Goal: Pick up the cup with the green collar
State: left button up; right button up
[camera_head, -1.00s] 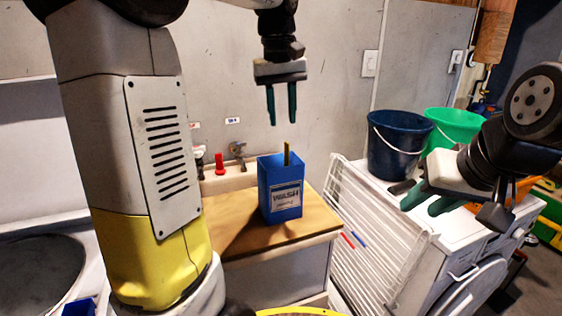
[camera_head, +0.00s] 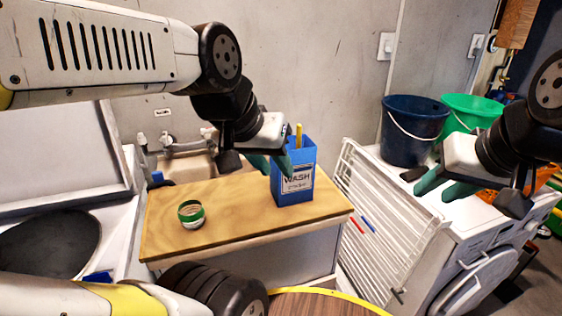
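The cup with the green collar (camera_head: 192,214) is a small pale cup with a green band near its rim. It stands upright on the left part of the wooden worktop (camera_head: 235,214). My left gripper (camera_head: 272,166) hangs above the back of the worktop, to the right of the cup and well apart from it. Its teal fingers are spread, with nothing seen between them, and overlap the blue box in the picture. My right gripper (camera_head: 446,186) is open and empty at the right, in front of the white machine.
A blue WASH box (camera_head: 297,189) with a yellow stick stands on the worktop's right part. A sink with taps (camera_head: 166,140) is behind. A white drying rack (camera_head: 372,222), dark blue bucket (camera_head: 412,128) and green bucket (camera_head: 470,110) are right. Bare worktop surrounds the cup.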

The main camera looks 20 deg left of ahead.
aim_at(192, 216)
jog(key=u, duration=1.55)
jog(key=i+j+z, duration=0.1)
jog(key=j, duration=0.35)
jog(key=i+j, duration=0.1)
jog(key=j, duration=0.35)
jog(key=l+z, duration=0.05)
